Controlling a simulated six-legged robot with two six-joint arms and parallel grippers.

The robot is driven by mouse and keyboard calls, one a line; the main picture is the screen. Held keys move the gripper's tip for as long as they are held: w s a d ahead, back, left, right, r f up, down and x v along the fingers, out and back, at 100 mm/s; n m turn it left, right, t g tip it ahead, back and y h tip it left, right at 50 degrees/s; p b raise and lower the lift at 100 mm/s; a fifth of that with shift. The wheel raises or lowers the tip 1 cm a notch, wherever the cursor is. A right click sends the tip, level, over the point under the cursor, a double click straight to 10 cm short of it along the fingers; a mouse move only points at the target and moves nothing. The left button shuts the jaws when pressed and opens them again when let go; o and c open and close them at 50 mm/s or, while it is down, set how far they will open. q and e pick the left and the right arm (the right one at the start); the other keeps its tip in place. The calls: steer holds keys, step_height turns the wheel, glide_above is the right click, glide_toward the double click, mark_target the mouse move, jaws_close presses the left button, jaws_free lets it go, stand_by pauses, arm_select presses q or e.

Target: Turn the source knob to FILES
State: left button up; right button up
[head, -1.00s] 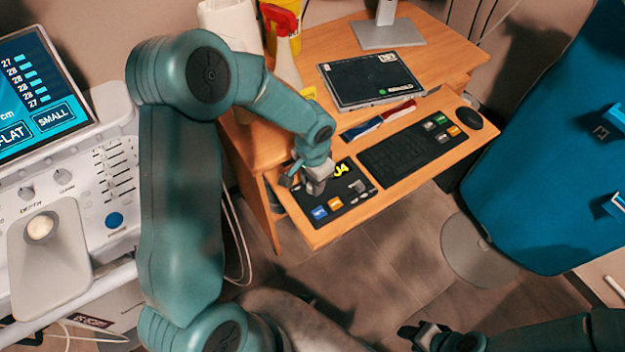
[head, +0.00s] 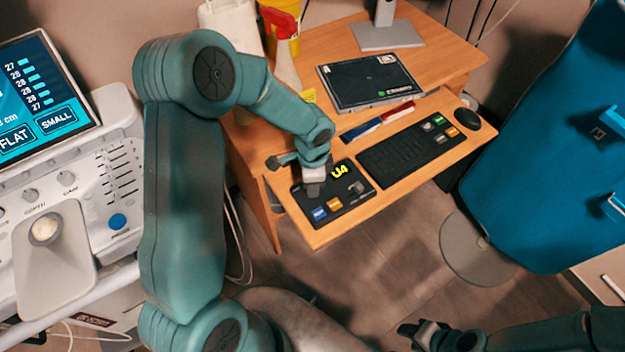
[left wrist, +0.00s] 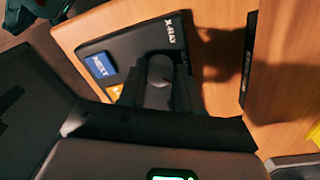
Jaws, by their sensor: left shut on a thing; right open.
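My left gripper (head: 315,187) is down on the panel beside that display. In the left wrist view, its fingers (left wrist: 160,90) are shut on a grey round-topped knob (left wrist: 160,70). An "X-RAY" label (left wrist: 172,31) stands near the knob on the panel. A FILES label cannot be read, and the fingers hide part of the knob. My right gripper (head: 425,331) is open and empty at the bottom, away from the desk.
A blue NEXT button (left wrist: 100,66) lies near the left fingers. A keyboard (head: 405,148), a mouse (head: 467,118) and a black tablet (head: 370,80) are on the desk. A spray bottle (head: 284,50) stands behind. An ultrasound console (head: 85,205) is at left, a blue couch (head: 545,170) at right.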

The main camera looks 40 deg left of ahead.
stand_by(0.4)
arm_select(q)
steer(key=o, duration=1.1)
steer(key=shift+c, duration=0.2)
step_height(320, 180, up, 16)
steer(key=p, duration=0.1)
steer(key=shift+r+p, duration=0.25)
steer(key=shift+p, duration=0.15)
